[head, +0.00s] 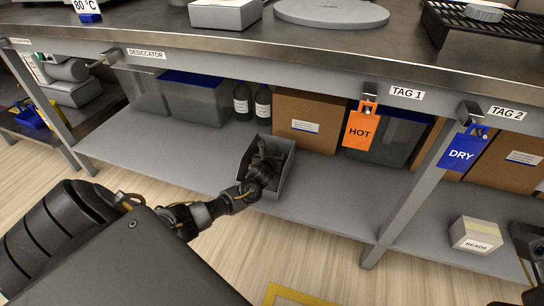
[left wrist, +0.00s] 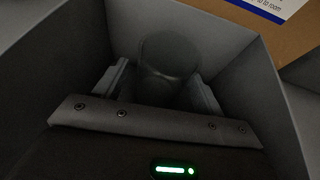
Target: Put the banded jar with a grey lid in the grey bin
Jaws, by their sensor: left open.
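The grey bin (head: 285,178) is an open-topped box on the lower shelf under the bench. My left gripper (head: 262,168) reaches down into it. In the left wrist view the bin walls (left wrist: 60,45) surround the gripper. A dark, round jar-like thing (left wrist: 168,55) sits inside the bin between the open fingers, with no clear gap or contact to be made out. It is in deep shadow, so its bands and lid colour cannot be told. In the head view the arm and gripper mostly hide it. My right gripper's fingers do not show.
Two dark bottles (head: 243,100) and a cardboard box (head: 308,118) stand behind the bin. The shelf (head: 165,150) is bare to its left. An orange HOT tag (head: 361,127) and a blue DRY tag (head: 461,152) hang from the bench edge. A BEADS box (head: 476,235) stands at right.

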